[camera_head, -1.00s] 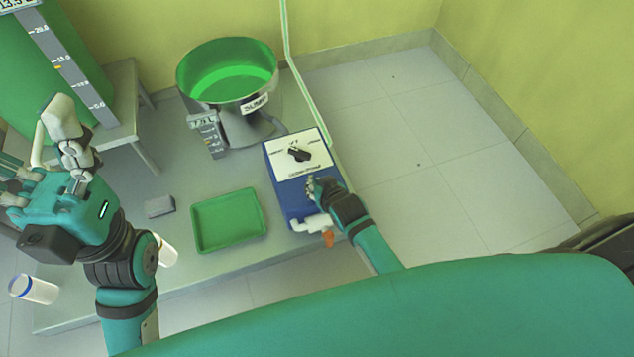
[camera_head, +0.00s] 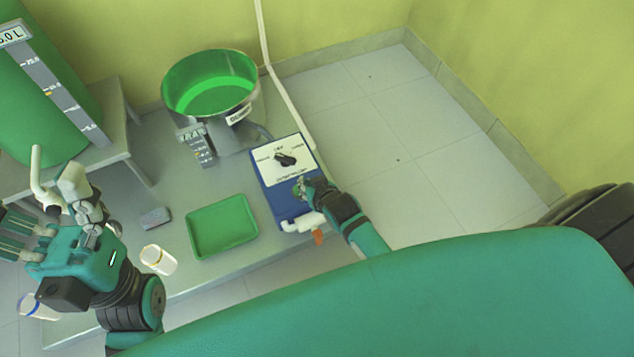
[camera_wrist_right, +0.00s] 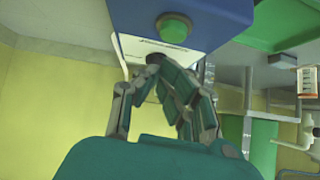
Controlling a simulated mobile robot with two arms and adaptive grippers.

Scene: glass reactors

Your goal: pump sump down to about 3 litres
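The sump (camera_head: 240,103) is a steel tub with green liquid inside, standing at the back of the grey platform. A small gauge (camera_head: 196,145) stands before it; its digits are too small to read. The blue pump box (camera_head: 262,170) has a white panel with a black knob (camera_head: 285,160). My right gripper (camera_head: 303,188) is at the box near the green button (camera_head: 297,192), which it partly covers. In the right wrist view the button (camera_wrist_right: 174,30) shows, with the fingers drawn together near the knob; contact is unclear. My left gripper (camera_head: 45,215) is open and empty at left.
A large green tank (camera_head: 35,110) with a scale (camera_head: 60,90) stands on a bench at left; its cut-off display ends in "5.0 L". A green tray (camera_head: 222,226), a grey block (camera_head: 155,217) and two white cups (camera_head: 158,259) (camera_head: 38,306) are nearby. Right floor is clear.

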